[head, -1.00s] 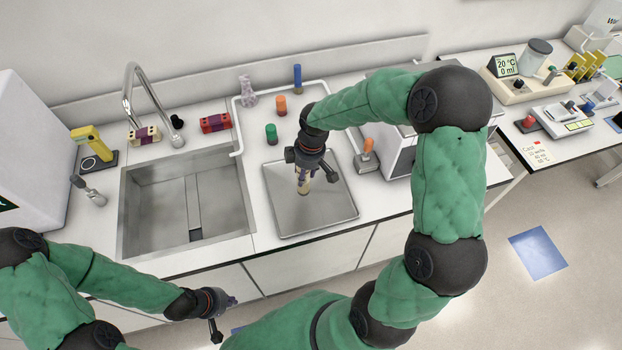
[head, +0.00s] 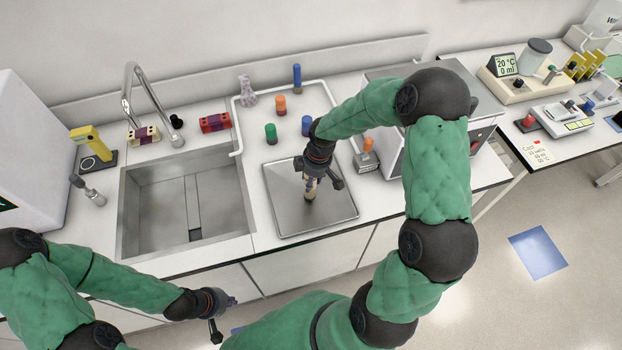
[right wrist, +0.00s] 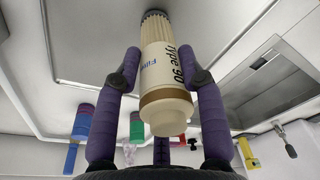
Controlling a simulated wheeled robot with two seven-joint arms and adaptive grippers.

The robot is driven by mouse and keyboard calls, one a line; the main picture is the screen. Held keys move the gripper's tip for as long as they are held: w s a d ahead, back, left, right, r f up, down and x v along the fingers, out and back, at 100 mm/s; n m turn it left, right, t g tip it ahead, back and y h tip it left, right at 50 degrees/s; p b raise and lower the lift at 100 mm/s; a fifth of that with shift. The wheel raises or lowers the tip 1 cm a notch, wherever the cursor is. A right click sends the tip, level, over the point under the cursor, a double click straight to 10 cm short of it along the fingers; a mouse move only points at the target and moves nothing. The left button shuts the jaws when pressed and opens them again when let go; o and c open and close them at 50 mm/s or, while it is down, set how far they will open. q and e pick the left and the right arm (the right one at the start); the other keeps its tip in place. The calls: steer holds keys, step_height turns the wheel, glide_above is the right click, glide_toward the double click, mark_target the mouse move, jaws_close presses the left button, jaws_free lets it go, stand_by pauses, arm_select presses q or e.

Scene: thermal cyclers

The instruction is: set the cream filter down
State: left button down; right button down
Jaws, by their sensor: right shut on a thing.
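The cream filter (right wrist: 163,75) is a cream cylinder with "Type 90" print and a tan band, between the purple fingers of my right gripper (right wrist: 165,75) in the right wrist view. In the head view the right gripper (head: 311,186) points down over the metal tray (head: 283,217), and the filter (head: 311,192) shows below it, partly hidden by the fingers. I cannot tell whether its lower end touches the tray. My left gripper (head: 217,312) hangs empty in front of the counter; its fingers are too small to read.
Green (head: 270,133), orange (head: 281,105) and blue (head: 307,125) cylinders stand behind the tray. A scale-like holder with an orange-topped item (head: 368,158) is right of it. The sink (head: 186,205) lies left. The tray's left and front parts are bare.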

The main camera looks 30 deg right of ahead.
steer(key=c, duration=0.7)
jaws_free()
steer(key=shift+f, duration=0.1)
steer(key=shift+c, duration=0.2)
steer(key=r, duration=0.4)
steer(key=d+r, duration=0.1)
steer(key=r, duration=0.3)
steer(key=s+r+p, duration=0.1)
steer(key=r, duration=0.3)
steer(key=shift+d+r, duration=0.1)
steer(key=shift+d, duration=0.05)
